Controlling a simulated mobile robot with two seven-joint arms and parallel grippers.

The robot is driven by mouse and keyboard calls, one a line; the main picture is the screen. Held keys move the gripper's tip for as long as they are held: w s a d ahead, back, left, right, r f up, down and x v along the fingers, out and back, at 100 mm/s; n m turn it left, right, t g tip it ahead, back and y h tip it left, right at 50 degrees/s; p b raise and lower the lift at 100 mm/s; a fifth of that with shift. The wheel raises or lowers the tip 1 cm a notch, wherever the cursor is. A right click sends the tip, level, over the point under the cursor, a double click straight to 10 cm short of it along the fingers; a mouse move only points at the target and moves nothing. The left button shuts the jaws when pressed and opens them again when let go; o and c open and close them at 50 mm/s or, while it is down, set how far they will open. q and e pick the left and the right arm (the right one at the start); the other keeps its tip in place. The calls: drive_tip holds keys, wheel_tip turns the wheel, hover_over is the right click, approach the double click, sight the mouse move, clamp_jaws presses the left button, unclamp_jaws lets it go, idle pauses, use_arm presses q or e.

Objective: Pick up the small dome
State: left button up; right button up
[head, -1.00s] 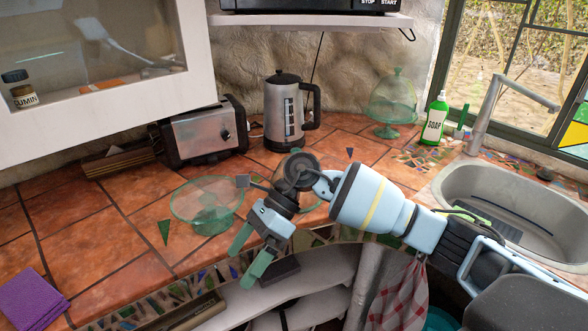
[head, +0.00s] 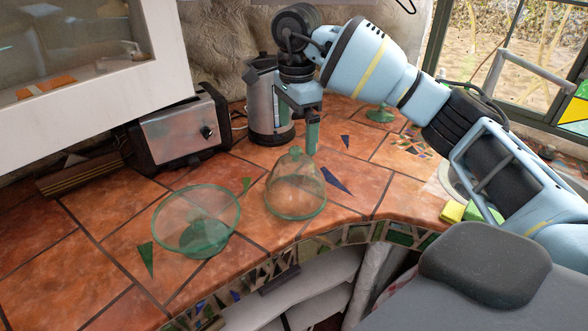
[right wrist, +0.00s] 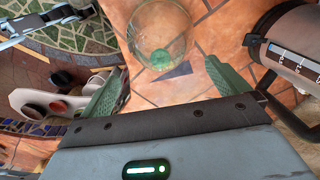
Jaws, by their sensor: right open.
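The small dome (head: 295,187) is clear greenish glass with a knob on top. It sits on the tiled counter near the front edge, right of a glass stand. My right gripper (head: 298,132) is open and empty, with green fingers pointing down. It is above and behind the dome, in front of the kettle, and apart from the dome. In the right wrist view the dome (right wrist: 160,32) is beyond the open fingers (right wrist: 165,75), roughly centred between them. My left gripper does not show in the head view.
A green glass stand (head: 197,222) is left of the dome. The kettle (head: 266,105) is close behind my right gripper, partly hidden by it. A toaster (head: 180,130) stands at the back left. A yellow and green sponge (head: 452,212) is at the right. Counter around the dome is clear.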

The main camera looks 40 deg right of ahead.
sight(296, 147)
drive_tip(key=shift+f+p, duration=0.35)
drive_tip(key=shift+f, duration=3.1)
